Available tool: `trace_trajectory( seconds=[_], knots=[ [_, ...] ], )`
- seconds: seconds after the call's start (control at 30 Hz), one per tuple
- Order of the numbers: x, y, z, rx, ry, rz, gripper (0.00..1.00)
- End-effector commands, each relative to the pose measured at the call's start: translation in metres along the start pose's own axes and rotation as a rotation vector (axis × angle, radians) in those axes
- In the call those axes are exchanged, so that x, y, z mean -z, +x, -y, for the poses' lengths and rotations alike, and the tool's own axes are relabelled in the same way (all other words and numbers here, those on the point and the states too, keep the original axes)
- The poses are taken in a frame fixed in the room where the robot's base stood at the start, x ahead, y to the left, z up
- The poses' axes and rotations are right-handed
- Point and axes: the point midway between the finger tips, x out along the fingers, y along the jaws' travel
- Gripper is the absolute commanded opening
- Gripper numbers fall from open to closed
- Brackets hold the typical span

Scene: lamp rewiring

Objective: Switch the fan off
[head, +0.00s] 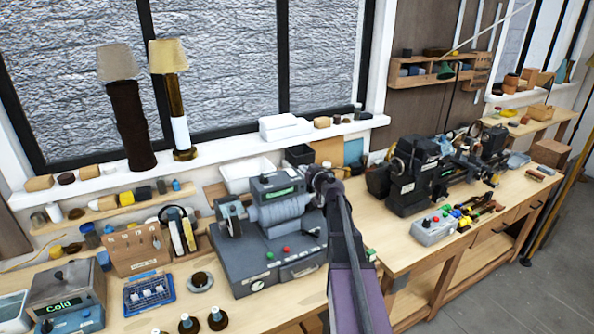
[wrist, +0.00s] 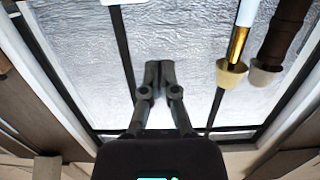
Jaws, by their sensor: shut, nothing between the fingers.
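I cannot pick out a fan with certainty in either view. A grey motor machine (head: 280,215) with red and green buttons stands on the bench in the middle of the head view. A light grey control box (head: 434,228) with coloured buttons sits on the right bench. My gripper (wrist: 159,68) is shut and empty in the wrist view, with the window behind its fingertips. In the head view my dark arm rises from the bottom edge and covers the right side of the motor machine. The fingers are not clear there.
Two lamps, one dark (head: 131,125) and one brass and white (head: 179,130), stand on the window sill. A dark lathe (head: 420,170) stands on the right bench. Floor is clear at far right.

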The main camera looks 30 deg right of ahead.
Motion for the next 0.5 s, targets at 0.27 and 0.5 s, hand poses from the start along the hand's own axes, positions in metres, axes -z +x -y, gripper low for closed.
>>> trace_trajectory(
  seconds=[0.27,0.5],
  knots=[
    [-0.001,0.026,0.0,0.003,-0.001,0.001,0.0],
    [-0.001,0.061,0.0,0.002,0.0,0.001,0.0]
  ],
)
